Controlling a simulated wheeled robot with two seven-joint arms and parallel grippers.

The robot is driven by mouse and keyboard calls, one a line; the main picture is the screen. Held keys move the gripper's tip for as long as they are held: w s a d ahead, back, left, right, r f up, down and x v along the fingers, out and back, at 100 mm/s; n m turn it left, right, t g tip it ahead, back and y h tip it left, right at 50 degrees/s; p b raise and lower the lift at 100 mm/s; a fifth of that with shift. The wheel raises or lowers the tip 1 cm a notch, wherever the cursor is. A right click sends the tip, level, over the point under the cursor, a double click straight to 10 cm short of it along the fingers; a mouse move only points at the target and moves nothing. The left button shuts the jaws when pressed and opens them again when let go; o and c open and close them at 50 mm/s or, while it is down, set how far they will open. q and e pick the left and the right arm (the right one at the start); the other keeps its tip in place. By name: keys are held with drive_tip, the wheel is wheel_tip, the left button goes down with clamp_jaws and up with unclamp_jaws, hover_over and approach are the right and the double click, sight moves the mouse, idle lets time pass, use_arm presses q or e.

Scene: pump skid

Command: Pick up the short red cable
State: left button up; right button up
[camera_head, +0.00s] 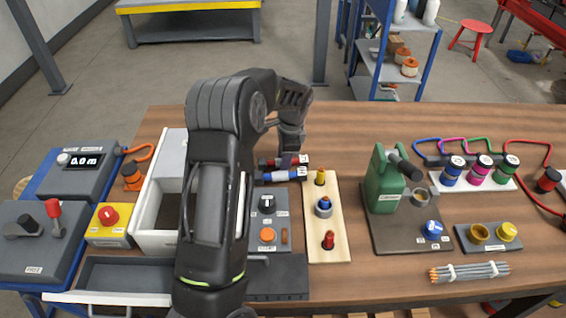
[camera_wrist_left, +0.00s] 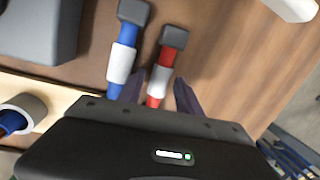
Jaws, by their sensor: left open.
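The short red cable (camera_head: 299,160), with dark ends and a pale band in the middle, lies on the wooden bench near the back edge. It also shows in the left wrist view (camera_wrist_left: 156,88), pointing up between my fingers. A matching blue cable (camera_head: 283,176) lies close beside it, and in the left wrist view (camera_wrist_left: 126,57) it is left of the red one. My left gripper (camera_head: 287,157) is open over the red cable, with a finger on each side (camera_wrist_left: 160,90). The near end of the red cable is hidden behind the gripper body. My right gripper is not in view.
A light board with plugs (camera_head: 324,245) and a grey switch panel (camera_head: 281,236) stand in front of the cables. A white bin (camera_head: 158,210) is partly behind my left arm. A green pump (camera_head: 383,180) stands to the right. Bare bench lies behind the cables.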

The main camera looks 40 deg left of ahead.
use_arm(q)
drive_tip(key=shift+c, duration=0.4)
clamp_jaws()
wheel_tip(320, 180, up, 10)
drive_tip(key=b, duration=0.1)
idle(0.6)
idle(0.5)
